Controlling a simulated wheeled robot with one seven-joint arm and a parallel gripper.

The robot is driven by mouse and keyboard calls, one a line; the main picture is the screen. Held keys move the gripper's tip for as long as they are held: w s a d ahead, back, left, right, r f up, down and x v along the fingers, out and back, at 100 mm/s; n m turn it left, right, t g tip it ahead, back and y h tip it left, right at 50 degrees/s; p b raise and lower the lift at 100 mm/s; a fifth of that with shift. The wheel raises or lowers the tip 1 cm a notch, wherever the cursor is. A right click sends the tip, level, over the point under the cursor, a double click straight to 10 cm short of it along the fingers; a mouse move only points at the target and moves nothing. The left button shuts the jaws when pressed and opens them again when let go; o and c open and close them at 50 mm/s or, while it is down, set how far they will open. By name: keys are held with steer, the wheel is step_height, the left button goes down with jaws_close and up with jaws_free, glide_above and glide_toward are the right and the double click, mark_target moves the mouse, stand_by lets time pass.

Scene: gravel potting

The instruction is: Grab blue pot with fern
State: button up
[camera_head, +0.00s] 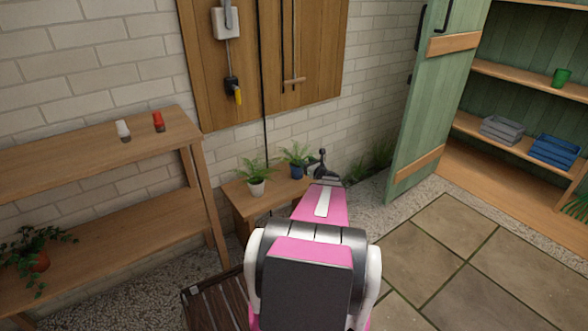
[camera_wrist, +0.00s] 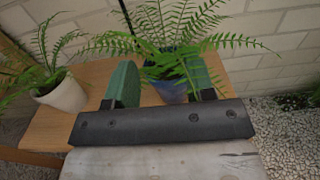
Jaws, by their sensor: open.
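The blue pot with fern (camera_head: 296,171) stands upright on a small wooden table (camera_head: 240,203), next to a white pot with a fern (camera_head: 256,188). In the wrist view the blue pot (camera_wrist: 168,90) sits just beyond my gripper (camera_wrist: 162,82), between its two green fingers, with the right finger overlapping its edge. Fern fronds hang over the right finger. My gripper is open. In the head view my arm reaches toward the table and my gripper (camera_head: 318,170) is beside the blue pot. I cannot tell whether a finger touches it.
The white pot (camera_wrist: 62,92) is left of my gripper in the wrist view. A brick wall (camera_head: 340,130) stands behind the table. A wooden shelf (camera_head: 100,155) is at left, and an open green door (camera_head: 430,110) at right. Gravel (camera_wrist: 285,118) lies right of the table.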

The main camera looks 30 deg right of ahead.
mark_target(298, 155)
steer(key=w, duration=0.4)
steer(key=shift+w+a, duration=0.2)
steer(key=shift+w, duration=0.2)
steer(key=shift+w+r, duration=0.1)
steer(key=shift+w, duration=2.65)
jaws_close()
